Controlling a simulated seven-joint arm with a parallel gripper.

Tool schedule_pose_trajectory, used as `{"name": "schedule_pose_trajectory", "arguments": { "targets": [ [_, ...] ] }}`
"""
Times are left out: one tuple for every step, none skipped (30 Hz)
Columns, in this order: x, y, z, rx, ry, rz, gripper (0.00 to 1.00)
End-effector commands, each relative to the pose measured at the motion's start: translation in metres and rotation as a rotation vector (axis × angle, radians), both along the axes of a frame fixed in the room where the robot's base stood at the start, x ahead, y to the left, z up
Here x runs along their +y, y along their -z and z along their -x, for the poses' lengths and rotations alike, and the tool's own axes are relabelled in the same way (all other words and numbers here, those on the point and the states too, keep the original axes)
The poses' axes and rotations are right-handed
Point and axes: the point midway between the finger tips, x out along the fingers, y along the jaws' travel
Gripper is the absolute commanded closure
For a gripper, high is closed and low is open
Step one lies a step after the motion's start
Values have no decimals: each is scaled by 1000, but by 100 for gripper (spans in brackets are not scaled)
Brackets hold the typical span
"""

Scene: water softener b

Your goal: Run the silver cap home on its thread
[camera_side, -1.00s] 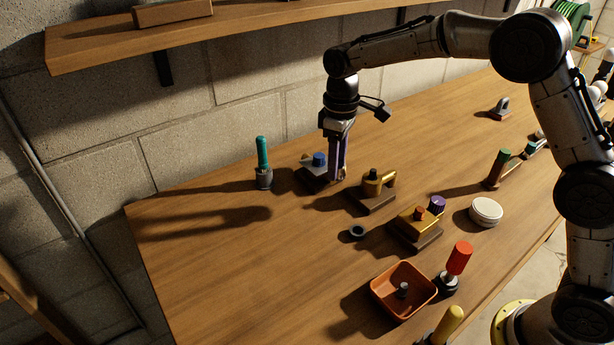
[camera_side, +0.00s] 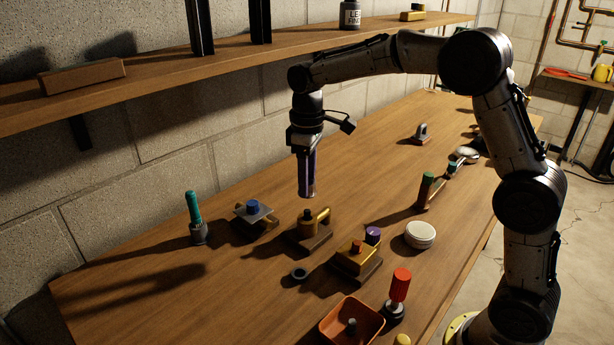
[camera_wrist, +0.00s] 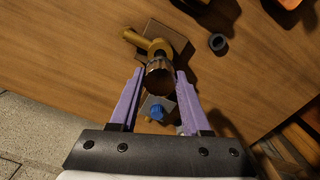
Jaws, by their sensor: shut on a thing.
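My gripper (camera_side: 306,192) is raised above the bench. In the wrist view its two purple fingers (camera_wrist: 158,82) are shut on a shiny round cap (camera_wrist: 160,76), which reflects the brown wood; this looks like the silver cap. In the side view the fingers mostly hide it. A brass fitting on a dark base (camera_side: 312,236) stands below and slightly right of my gripper, with a dark upright stub (camera_side: 307,214) and a side arm. In the wrist view the cap overlaps this brass fitting (camera_wrist: 136,38) and hides part of it. The cap is apart from the stub.
A grey fixture with a blue knob (camera_side: 252,206) stands left of the brass fitting. A teal-handled tool (camera_side: 194,210) is further left.

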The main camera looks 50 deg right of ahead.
Motion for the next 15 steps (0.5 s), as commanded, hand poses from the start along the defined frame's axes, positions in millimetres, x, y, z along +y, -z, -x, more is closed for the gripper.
{"name": "schedule_pose_trajectory", "arguments": {
  "targets": [
    [0, 5, 1, 2, 0, 0, 100],
    [0, 8, 1, 2, 0, 0, 100],
    [0, 12, 1, 3, 0, 0, 100],
    [0, 14, 1, 3, 0, 0, 100],
    [0, 17, 1, 2, 0, 0, 100],
    [0, 21, 0, 2, 0, 0, 100],
    [0, 23, 1, 2, 0, 0, 100],
    [0, 25, 1, 2, 0, 0, 100],
    [0, 28, 0, 1, 0, -1, 100],
    [0, 30, 0, 1, 0, 0, 100],
    [0, 32, 0, 1, 0, -1, 100],
    [0, 33, 0, 2, 0, 0, 100],
    [0, 35, 0, 1, 0, -1, 100],
    [0, 36, 0, 1, 0, 0, 100],
    [0, 37, 0, 1, 0, 0, 100]
  ]
}}
